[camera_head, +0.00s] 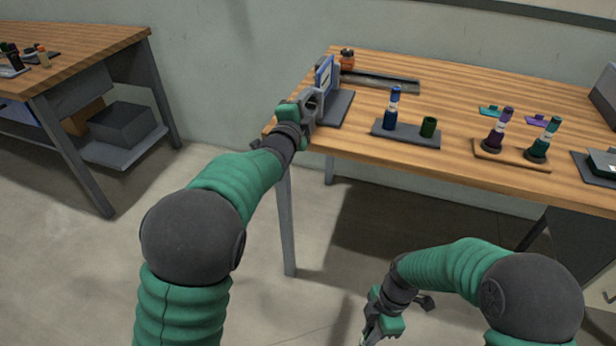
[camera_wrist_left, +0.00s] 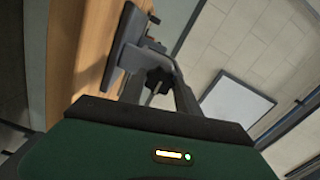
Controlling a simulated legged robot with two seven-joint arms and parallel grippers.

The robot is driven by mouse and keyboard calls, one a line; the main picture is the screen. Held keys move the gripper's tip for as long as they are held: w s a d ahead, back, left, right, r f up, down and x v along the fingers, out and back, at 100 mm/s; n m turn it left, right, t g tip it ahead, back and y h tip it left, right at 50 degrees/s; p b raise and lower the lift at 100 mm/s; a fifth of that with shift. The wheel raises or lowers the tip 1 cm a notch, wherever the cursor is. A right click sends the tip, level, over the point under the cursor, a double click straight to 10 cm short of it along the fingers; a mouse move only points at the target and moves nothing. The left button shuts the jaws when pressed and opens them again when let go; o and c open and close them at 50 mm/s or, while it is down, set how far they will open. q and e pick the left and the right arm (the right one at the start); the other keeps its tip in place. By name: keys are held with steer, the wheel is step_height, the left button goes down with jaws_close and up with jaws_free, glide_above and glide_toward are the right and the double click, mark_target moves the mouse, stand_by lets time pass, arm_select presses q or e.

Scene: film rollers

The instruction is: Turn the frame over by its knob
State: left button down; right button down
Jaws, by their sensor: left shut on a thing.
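The frame (camera_head: 325,76), with a blue face and grey edges, stands upright on a dark grey base (camera_head: 338,108) at the table's left end. My left gripper (camera_head: 313,101) is at the frame's near side and shut on its knob. The dark lobed knob (camera_wrist_left: 158,79) shows between the fingers in the left wrist view, partly hidden by them. The dark base (camera_wrist_left: 122,50) shows there too. My right gripper (camera_head: 374,322) hangs low in front of the table, away from everything on it; its finger opening is unclear.
A dark rail (camera_head: 380,82) and an orange-brown jar (camera_head: 347,59) are behind the frame. A grey tray (camera_head: 405,136) with a blue roller and green cup stands right of it. A wooden tray (camera_head: 510,158) with two rollers is further right. Another table (camera_head: 85,45) stands left.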

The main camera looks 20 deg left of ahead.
arm_select(q)
steer(key=shift+d+f, duration=0.15)
steer(key=shift+f, duration=0.2)
steer(key=c, duration=1.1)
jaws_free()
steer(key=shift+o, duration=1.2)
steer(key=shift+r, duration=0.2)
steer(key=shift+s, duration=0.15)
arm_select(e)
steer(key=shift+r+p, duration=0.95)
steer(key=shift+p, duration=0.05)
arm_select(q)
steer(key=s, duration=1.1)
steer(key=shift+s+a, duration=0.25)
steer(key=shift+s, duration=0.05)
